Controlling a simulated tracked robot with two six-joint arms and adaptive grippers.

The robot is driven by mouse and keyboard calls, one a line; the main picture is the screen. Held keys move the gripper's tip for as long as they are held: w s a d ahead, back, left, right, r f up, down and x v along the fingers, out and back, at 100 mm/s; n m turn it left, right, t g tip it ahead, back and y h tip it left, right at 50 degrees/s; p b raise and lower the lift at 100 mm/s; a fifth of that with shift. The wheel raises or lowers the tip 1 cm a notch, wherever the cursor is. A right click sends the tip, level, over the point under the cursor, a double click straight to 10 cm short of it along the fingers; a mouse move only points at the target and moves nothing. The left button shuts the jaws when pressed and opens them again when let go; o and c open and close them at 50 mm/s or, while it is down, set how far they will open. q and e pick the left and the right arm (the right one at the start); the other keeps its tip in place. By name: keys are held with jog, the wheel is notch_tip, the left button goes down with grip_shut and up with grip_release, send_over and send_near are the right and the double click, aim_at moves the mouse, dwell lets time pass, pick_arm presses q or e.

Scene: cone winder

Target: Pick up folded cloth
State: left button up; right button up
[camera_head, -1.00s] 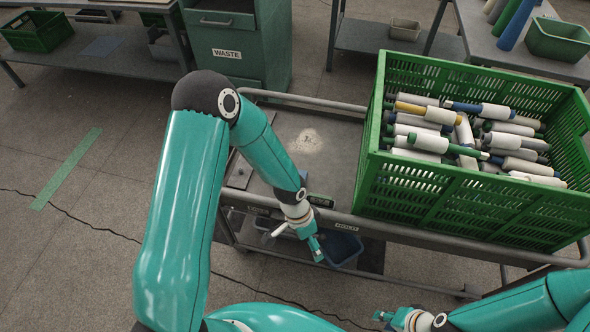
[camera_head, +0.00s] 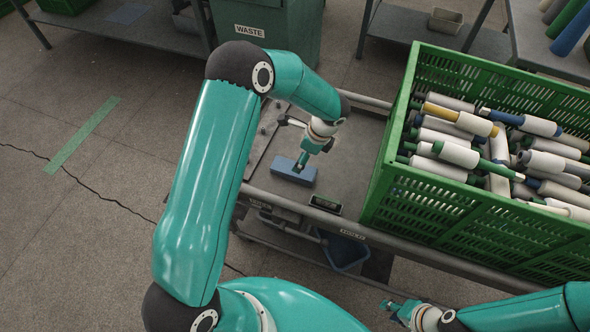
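The folded cloth (camera_head: 291,174) looks like a small flat blue-grey block on the grey cart top, left of the green crate. My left gripper (camera_head: 301,163) points down at the cloth, with its fingertips at or just above its upper side. Its fingers are small and seen from behind, so I cannot tell whether they are open or shut or touch the cloth. My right gripper (camera_head: 389,309) is low in the view, in front of the cart, with its fingertips apart and nothing between them.
The green crate (camera_head: 440,218) full of yarn bobbins stands on the cart's right part. A small display (camera_head: 325,204) sits on the cart's front edge (camera_head: 285,199). A blue bin (camera_head: 345,250) is on the lower level. A waste cabinet (camera_head: 270,35) stands behind.

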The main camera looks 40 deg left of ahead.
pick_arm(q)
jog(key=x, duration=0.8)
jog(key=shift+w+a, duration=0.1)
jog(key=shift+c, duration=0.4)
jog(key=c, duration=1.1)
jog(key=shift+c, duration=0.3)
jog(key=shift+r, duration=0.1)
notch_tip(320, 180, up, 20)
jog(key=p, duration=0.1)
